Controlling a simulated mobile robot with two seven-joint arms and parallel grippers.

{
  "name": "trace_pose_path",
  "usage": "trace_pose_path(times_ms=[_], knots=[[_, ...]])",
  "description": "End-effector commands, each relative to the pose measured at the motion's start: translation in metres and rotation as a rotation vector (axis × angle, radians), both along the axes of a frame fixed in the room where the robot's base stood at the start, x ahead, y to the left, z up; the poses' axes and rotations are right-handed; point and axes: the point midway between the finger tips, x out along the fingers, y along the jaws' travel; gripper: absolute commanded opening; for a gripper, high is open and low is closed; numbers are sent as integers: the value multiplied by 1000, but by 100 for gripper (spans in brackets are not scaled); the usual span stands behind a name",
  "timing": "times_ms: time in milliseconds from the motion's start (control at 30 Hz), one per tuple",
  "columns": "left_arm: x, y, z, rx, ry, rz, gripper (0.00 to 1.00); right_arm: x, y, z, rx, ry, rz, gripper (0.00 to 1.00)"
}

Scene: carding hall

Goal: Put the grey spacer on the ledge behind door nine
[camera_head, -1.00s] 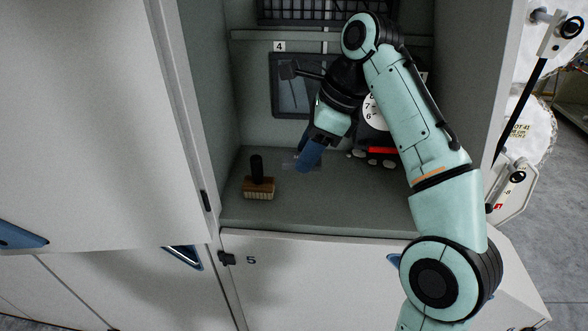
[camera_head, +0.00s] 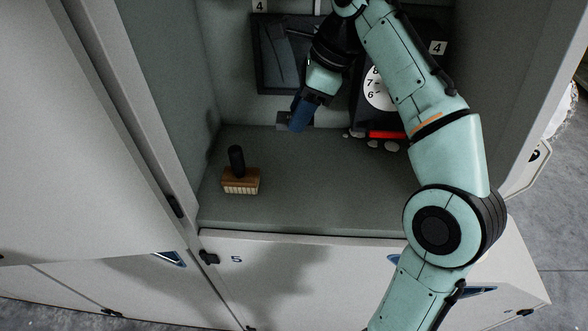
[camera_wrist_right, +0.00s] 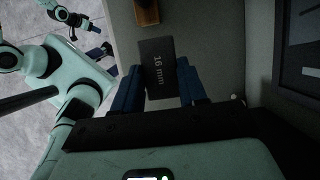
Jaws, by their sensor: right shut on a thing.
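My right gripper (camera_head: 299,118) is inside the open cabinet compartment, above its grey floor. In the right wrist view its blue fingers (camera_wrist_right: 158,84) are shut on the grey spacer (camera_wrist_right: 157,60), a dark flat block marked "16 mm". The spacer sticks out beyond the fingertips. The ledge (camera_head: 300,190) is the compartment's grey floor, largely bare.
A wooden brush (camera_head: 240,182) with a black handle stands at the left of the compartment floor. A white dial (camera_head: 377,88) and a red bar (camera_head: 387,134) are at the back right. A dark framed panel (camera_head: 282,60) is behind. A large white door (camera_head: 70,130) stands at left.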

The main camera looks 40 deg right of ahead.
Motion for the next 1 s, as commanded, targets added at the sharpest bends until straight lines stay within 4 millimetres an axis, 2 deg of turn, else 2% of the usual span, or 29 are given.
trace_pose_path(times_ms=[33, 100, 300, 400, 667, 900, 1000], knots=[[-20, 0, -17, 0, 22, 0, 43, -3, 0, -24, 1, 12, -2, 11], [-33, 0, -31, 0, 37, 0, 43, -3, 0, -45, 1, 13, -2, 11], [-56, 0, -60, 0, 64, 0, 43, -3, 0, -96, 0, 8, -2, 11], [-61, 0, -68, -1, 69, 0, 43, -2, 0, -114, 0, 5, -2, 11], [-64, 0, -74, 0, 71, 0, 43, -1, 0, -132, 1, 1, -1, 11], [-72, 0, -90, 0, 81, 0, 43, -1, 0, -167, 0, 4, -2, 11], [-72, 0, -91, -1, 82, 0, 43, -1, -1, -171, 0, 0, -2, 11]])
